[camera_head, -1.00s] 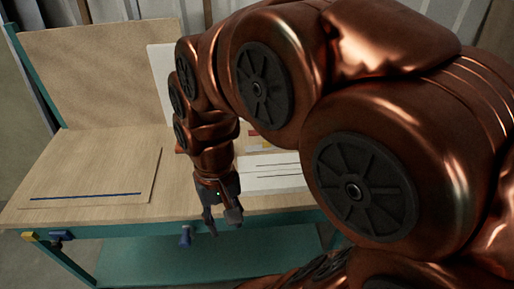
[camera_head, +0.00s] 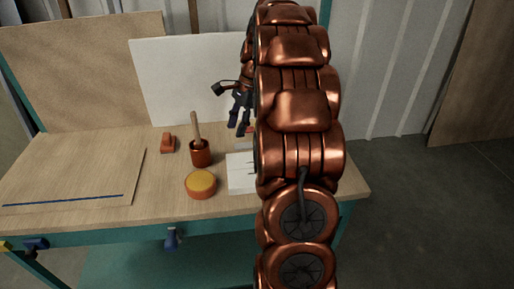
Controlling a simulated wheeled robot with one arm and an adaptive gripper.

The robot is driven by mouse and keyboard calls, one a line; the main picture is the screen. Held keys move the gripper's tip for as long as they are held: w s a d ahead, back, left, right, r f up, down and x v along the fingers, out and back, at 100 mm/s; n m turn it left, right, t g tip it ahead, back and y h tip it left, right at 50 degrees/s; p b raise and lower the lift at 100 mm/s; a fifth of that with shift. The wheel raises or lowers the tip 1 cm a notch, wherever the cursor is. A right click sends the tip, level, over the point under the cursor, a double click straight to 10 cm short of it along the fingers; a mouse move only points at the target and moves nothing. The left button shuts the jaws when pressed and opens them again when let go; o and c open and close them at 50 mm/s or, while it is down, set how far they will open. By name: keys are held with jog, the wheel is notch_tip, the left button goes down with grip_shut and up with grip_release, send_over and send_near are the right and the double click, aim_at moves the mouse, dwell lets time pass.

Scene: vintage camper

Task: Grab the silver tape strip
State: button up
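I cannot make out a silver tape strip for certain. A white sheet (camera_head: 240,178) with thin dark lines lies on the workbench, and my arm covers its right part. A dark blue strip (camera_head: 65,200) lies along the front of a flat wooden board at the left. My gripper (camera_head: 238,128) hangs above the back of the bench, in front of an upright white panel (camera_head: 180,78). Its two dark fingers point down with a small gap between them, and I see nothing held. My arm hides whatever lies just right of the gripper.
A round orange tub with a yellow top (camera_head: 201,184), a copper-coloured pot with a wooden handle (camera_head: 200,151) and a small orange object (camera_head: 168,143) stand left of the sheet. Blue clamps (camera_head: 171,238) sit on the bench's front edge. Floor is clear at the right.

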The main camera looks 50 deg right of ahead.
aim_at(247, 145)
jog(key=d+f+m, duration=0.1)
jog(key=d+f, duration=0.1)
jog(key=d, duration=0.1)
jog(key=d+f+m+t+b, duration=0.1)
jog(key=d+f+m, duration=0.1)
jog(key=d, duration=0.2)
jog(key=d+f+m, duration=0.1)
jog(key=d+f, duration=0.1)
jog(key=d, duration=0.2)
jog(key=shift+w+f+m, duration=0.25)
jog(key=shift+w+m, duration=0.05)
jog(key=shift+m, duration=0.1)
jog(key=shift+d+x, duration=0.25)
jog(key=shift+x, duration=1.15)
jog(key=shift+d+x, duration=0.2)
jog(key=shift+x, duration=1.2)
jog(key=shift+w+f, duration=0.1)
jog(key=shift+w, duration=0.05)
jog(key=shift+c, duration=0.4)
jog(key=c, duration=0.5)
jog(key=shift+c, duration=0.3)
